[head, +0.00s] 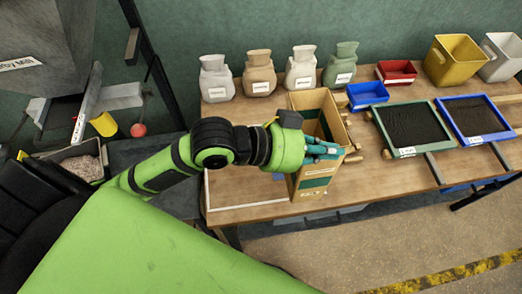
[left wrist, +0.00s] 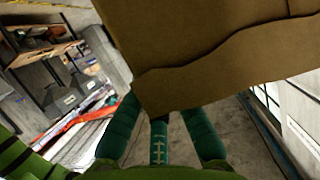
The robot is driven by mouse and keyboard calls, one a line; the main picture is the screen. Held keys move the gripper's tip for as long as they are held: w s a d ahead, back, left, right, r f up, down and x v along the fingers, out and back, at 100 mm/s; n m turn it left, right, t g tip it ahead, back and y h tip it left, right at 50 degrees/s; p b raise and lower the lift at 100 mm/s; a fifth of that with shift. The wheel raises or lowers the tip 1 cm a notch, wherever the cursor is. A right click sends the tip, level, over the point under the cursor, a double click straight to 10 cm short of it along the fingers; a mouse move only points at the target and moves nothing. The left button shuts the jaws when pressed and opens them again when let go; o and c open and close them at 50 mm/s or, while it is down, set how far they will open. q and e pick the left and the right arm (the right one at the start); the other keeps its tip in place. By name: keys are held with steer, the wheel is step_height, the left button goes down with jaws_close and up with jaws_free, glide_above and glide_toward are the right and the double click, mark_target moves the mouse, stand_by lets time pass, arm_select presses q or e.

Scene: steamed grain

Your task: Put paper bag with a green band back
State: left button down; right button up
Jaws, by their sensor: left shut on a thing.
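The tan paper bag with a green band (head: 317,171) stands roughly upright at the front edge of the wooden table, with its open top facing up. My left gripper (head: 324,149) reaches in from the left and is shut on the bag near its upper part. In the left wrist view, the bag's brown paper (left wrist: 215,75) fills the top, with the teal fingers (left wrist: 160,138) against it. I cannot tell whether its bottom touches the table. My right gripper is not in view.
Several small sacks (head: 260,73) line the back of the table (head: 250,183). A blue bin (head: 367,95), a red bin (head: 396,72) and a yellow bin (head: 453,60) stand at the back right. A green-framed tray (head: 432,151) and a blue-framed tray (head: 506,137) lie right of the bag.

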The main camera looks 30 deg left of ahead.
arm_select(q)
steer(key=a+f+b, duration=0.1)
steer(key=b, duration=0.1)
steer(key=a+f+b, duration=0.1)
steer(key=a+b, duration=0.1)
steer(key=a+f+b, duration=0.2)
steer(key=b, duration=0.1)
steer(key=shift+w+a, duration=0.15)
steer(key=shift+w, duration=0.1)
steer(key=w+a+f, duration=0.2)
steer(key=a+f, duration=0.3)
steer(key=f, duration=0.1)
steer(key=shift+a+f, duration=0.25)
steer(key=shift+f, duration=0.05)
steer(key=c, duration=1.7)
jaws_free()
steer(key=shift+f, duration=0.1)
steer(key=shift+c, duration=0.2)
steer(key=o, duration=0.3)
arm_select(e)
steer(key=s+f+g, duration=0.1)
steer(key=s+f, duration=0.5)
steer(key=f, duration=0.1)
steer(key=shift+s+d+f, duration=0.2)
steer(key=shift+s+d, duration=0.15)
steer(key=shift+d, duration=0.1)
